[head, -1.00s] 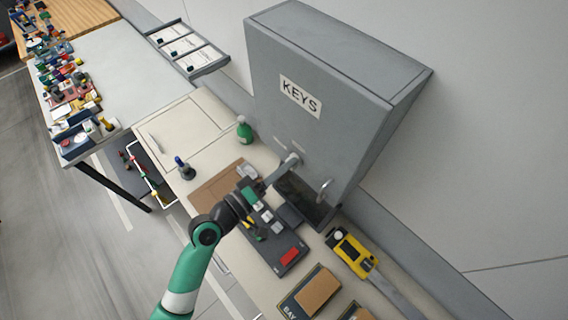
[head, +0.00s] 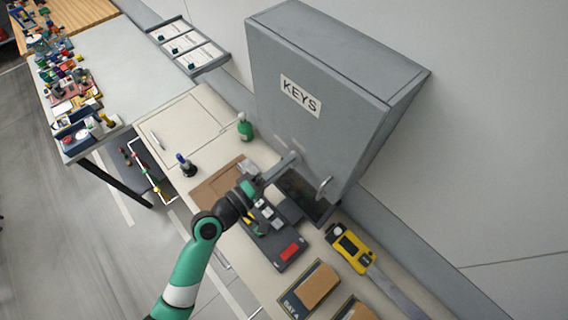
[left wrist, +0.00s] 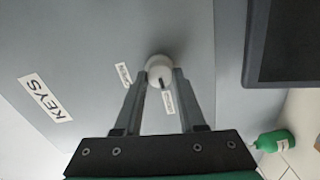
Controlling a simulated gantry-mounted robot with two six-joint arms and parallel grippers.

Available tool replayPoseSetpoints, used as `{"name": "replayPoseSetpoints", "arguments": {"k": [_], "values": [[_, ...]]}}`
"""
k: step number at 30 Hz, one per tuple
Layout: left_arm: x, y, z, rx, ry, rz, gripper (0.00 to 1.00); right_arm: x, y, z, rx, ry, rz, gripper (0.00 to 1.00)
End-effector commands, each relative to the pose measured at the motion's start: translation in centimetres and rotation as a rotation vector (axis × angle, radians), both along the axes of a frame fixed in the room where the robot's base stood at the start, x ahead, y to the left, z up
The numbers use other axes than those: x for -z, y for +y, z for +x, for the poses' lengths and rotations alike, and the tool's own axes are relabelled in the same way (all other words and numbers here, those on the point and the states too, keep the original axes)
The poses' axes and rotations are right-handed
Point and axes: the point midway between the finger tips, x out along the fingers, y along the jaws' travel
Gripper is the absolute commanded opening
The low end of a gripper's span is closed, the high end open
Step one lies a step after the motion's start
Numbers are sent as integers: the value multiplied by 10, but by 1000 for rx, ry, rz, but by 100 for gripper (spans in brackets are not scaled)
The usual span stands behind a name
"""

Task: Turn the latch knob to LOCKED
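The latch knob (left wrist: 159,68) is a round, pale knob with a dark pointer mark on the front of the grey KEYS cabinet (head: 330,95). In the left wrist view the mark points downward, and a small label (left wrist: 124,75) sits on the left and another label (left wrist: 168,103) at lower right; their words are too small to read. My left gripper (left wrist: 162,76) has its fingertips on either side of the knob, with no clear gap showing. In the head view the left gripper (head: 290,160) is at the cabinet front and hides the knob. My right gripper is not in view.
A cabinet handle (head: 324,187) is right of the gripper. A green bottle (head: 244,128) and a dark blue-topped object (head: 186,165) stand left on the counter.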

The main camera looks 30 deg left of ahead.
Motion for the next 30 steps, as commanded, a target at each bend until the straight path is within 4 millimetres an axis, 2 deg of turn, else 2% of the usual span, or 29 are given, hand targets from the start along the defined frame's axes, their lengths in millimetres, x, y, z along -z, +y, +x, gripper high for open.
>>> {"name": "replayPoseSetpoints", "arguments": {"k": [1, 4, 5, 19, 23, 30], "values": [[0, 0, 0, 0, 0, -1, 48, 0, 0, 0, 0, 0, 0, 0], [0, 0, 0, 0, 0, 0, 66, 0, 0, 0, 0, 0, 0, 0], [0, 0, 0, 0, 0, 0, 69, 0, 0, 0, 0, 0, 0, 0], [1, 2, -4, -1, 1, 0, 69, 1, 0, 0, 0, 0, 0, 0], [2, 9, -22, -3, 1, 1, 69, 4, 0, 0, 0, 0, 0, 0], [1, 30, -75, -6, 1, 0, 69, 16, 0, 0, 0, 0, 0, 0]]}}
